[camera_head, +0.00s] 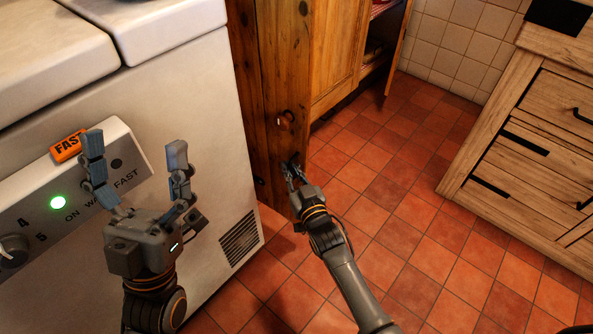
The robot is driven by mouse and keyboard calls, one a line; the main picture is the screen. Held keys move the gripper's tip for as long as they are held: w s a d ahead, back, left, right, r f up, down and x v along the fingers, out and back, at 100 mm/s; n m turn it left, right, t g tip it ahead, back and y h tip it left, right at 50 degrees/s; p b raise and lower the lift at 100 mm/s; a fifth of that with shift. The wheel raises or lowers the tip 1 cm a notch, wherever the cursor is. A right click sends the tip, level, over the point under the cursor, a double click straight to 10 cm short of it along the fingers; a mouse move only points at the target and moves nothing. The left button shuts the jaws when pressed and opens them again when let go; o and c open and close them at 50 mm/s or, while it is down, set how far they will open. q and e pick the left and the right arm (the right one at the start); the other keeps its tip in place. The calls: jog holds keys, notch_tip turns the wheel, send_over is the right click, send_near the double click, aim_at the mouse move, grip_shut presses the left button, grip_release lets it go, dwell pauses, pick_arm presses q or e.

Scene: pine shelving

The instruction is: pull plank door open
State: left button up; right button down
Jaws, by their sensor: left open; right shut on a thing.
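The plank door (273,70) is a tall brown pine board with dark knots, beside the white appliance. My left gripper (135,160) is open and empty, fingers up, in front of the appliance's control panel, away from the door.
The white appliance (190,100) fills the left side. Pine cabinet panels (336,50) stand behind the door, with an open compartment and another door (401,42) ajar. A drawer unit (540,130) stands at right. The red tile floor (420,215) between is clear.

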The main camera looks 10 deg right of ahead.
jog(key=shift+s+d+f, duration=0.1)
jog(key=shift+d+f, duration=0.1)
jog(key=c, duration=1.8)
grip_release()
jog(key=shift+o, duration=0.3)
jog(key=shift+s+d, duration=0.1)
jog(key=shift+r, duration=0.15)
jog(key=v, duration=1.2)
